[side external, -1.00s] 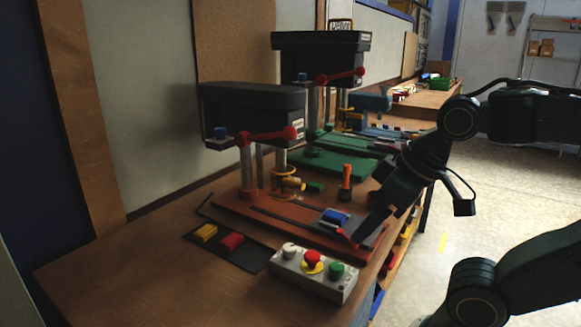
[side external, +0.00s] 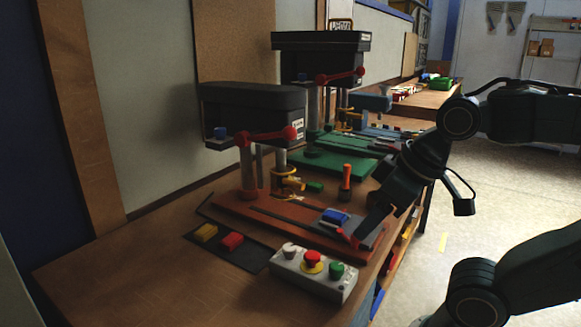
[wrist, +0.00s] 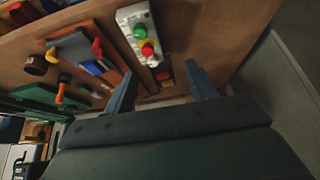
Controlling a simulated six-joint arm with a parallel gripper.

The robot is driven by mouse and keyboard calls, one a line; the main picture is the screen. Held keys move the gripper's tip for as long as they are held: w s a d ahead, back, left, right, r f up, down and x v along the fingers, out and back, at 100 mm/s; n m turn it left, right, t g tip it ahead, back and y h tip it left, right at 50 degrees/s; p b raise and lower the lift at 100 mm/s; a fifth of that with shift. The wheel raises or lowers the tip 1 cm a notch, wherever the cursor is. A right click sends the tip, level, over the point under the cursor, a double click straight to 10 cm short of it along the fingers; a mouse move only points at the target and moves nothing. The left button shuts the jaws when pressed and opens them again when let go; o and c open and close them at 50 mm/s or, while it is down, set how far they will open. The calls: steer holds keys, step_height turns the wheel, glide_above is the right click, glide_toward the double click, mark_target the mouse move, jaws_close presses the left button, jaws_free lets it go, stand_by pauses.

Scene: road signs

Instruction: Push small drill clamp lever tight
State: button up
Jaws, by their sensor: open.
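The small drill (side external: 250,100) is the nearer press, with a dark head and a reddish base plate (side external: 240,208). A grey clamp (side external: 365,236) with a blue block (side external: 335,216) sits at the base's right end. Its short red lever (side external: 350,239) points towards the front edge. In the wrist view the red lever (wrist: 97,47) stands beside the grey clamp body (wrist: 72,45). My gripper (wrist: 160,88) is open with nothing between its fingers. In the side view its dark finger is close to the lever and partly overlaps the clamp; contact cannot be told.
A grey control box (side external: 314,275) with white, red and green buttons stands in front of the base. A dark tray (side external: 255,258) holds a yellow and a red block. An orange-handled tool (side external: 346,180) stands upright behind the clamp. A larger green-based drill (side external: 320,45) is further back.

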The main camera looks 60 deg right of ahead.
steer(key=shift+w+d, duration=0.1)
steer(key=shift+c, duration=0.7)
steer(key=w+d+n+g, duration=0.2)
steer(key=w+d+n, duration=0.2)
steer(key=d, duration=0.4)
steer(key=w+d+f+n+g, duration=0.1)
steer(key=w+d+n+g, duration=0.2)
steer(key=d+n, duration=0.2)
steer(key=d, duration=0.3)
steer(key=shift+w+f+g, duration=0.25)
steer(key=shift+w+g, duration=0.05)
steer(key=shift+w, duration=0.1)
steer(key=shift+f, duration=0.15)
step_height(320, 180, down, 14)
steer(key=shift+r, duration=0.25)
jaws_close()
